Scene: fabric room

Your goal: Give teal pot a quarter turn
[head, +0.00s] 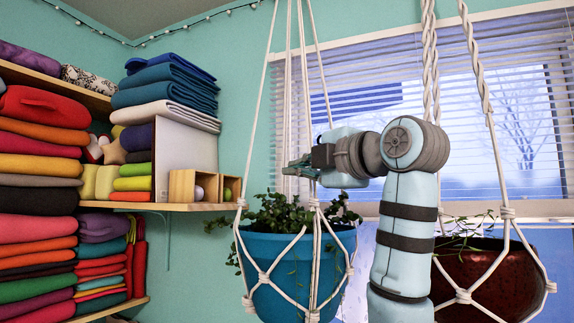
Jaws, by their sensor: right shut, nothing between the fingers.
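The teal pot (285,275) hangs in a white rope net left of the picture's middle, with a leafy green plant (278,216) in it. Its lower end is cut off by the picture's bottom edge. My right gripper (291,170) is shut and empty, pointing left. It is in front of or among the white ropes (317,90) above the plant; I cannot tell if it touches a rope. My left gripper is not in view.
A dark red pot (490,280) hangs in a second rope net at the right, partly behind my right arm. Shelves of folded fabric (35,170) stand at the left. A window with blinds (385,90) is behind. Small wooden boxes (182,186) sit on a shelf.

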